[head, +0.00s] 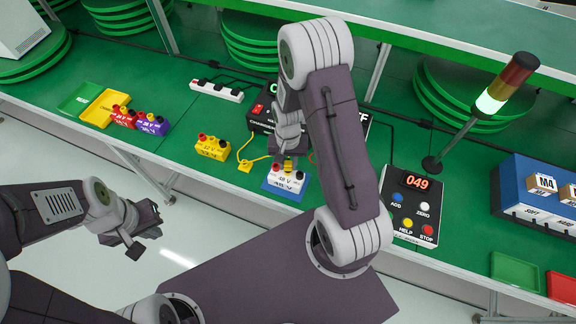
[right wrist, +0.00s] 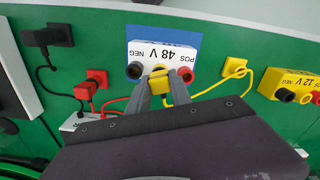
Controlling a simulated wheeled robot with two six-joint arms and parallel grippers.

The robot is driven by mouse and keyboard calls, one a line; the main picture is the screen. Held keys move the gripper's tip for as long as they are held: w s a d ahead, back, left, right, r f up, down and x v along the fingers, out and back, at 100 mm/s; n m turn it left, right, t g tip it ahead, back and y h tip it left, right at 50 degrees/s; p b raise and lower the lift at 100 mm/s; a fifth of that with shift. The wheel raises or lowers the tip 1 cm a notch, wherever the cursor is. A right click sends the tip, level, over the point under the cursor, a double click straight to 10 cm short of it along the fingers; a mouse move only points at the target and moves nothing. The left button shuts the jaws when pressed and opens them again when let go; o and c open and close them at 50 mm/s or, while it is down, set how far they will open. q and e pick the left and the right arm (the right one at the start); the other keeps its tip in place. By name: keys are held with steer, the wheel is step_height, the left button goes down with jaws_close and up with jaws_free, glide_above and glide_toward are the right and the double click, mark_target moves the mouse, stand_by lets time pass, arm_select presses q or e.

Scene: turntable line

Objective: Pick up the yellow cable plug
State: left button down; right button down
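The yellow cable plug (right wrist: 160,76) shows between the fingertips of my right gripper (right wrist: 161,88) in the right wrist view. The fingers are closed on its sides and partly cover it. The plug is right in front of the white 48 V block (right wrist: 160,54), between its black and red posts; whether it touches the block I cannot tell. A yellow cable (right wrist: 213,86) runs beside the gripper. My left gripper (head: 140,232) is open and empty, off the table's front edge.
A yellow square holder (right wrist: 234,67) lies beside the 48 V block. Red (right wrist: 92,86) and black (right wrist: 45,38) plugs are on the other side. The yellow 12 V block (head: 212,148) stands left, the button panel (head: 410,205) right. The 48 V block sits on a blue mat (head: 270,187).

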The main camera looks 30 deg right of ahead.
mark_target(288, 164)
steer(key=shift+r, duration=0.1)
steer(key=shift+r, duration=0.3)
steer(key=r, duration=0.3)
steer(key=shift+s+r, duration=0.25)
steer(key=shift+r, duration=0.15)
steer(key=s+a+r+b, duration=0.1)
steer(key=s+r+b, duration=0.1)
steer(key=s, duration=0.3)
steer(key=s+a+r+b, duration=0.1)
steer(key=s+r+b, duration=0.1)
steer(key=s+r, duration=0.2)
steer(key=shift+s+a+r, duration=0.2)
steer(key=shift+s+r, duration=0.05)
steer(key=shift+s, duration=0.75)
